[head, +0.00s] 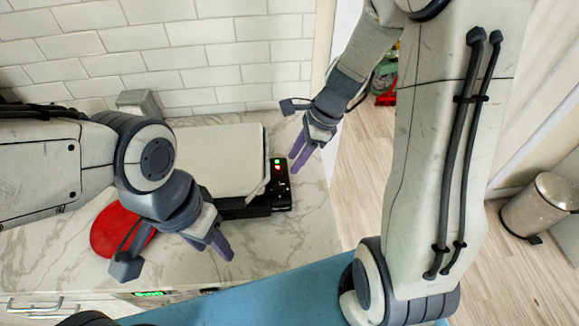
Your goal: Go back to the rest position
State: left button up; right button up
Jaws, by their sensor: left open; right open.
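My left gripper (211,244) is at the lower left, above the marble counter (300,232), with its purple fingers pointing down and to the right. It is open and holds nothing that I can see. My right gripper (298,160) is near the middle of the view, above the counter's right side, with its purple fingers pointing down and to the left. It is open and appears empty. My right arm fills much of the right side of the view.
A black device with a pale flat top (215,155) and small lights stands on the counter between my grippers. A red round thing (112,232) lies partly behind my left arm. A metal bin (533,207) stands on the wooden floor (372,180) at right. White tiles back the counter.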

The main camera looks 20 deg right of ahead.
jog(key=shift+s+d+r, duration=0.1)
jog(key=shift+d+r, duration=0.2)
jog(key=shift+r, duration=0.35)
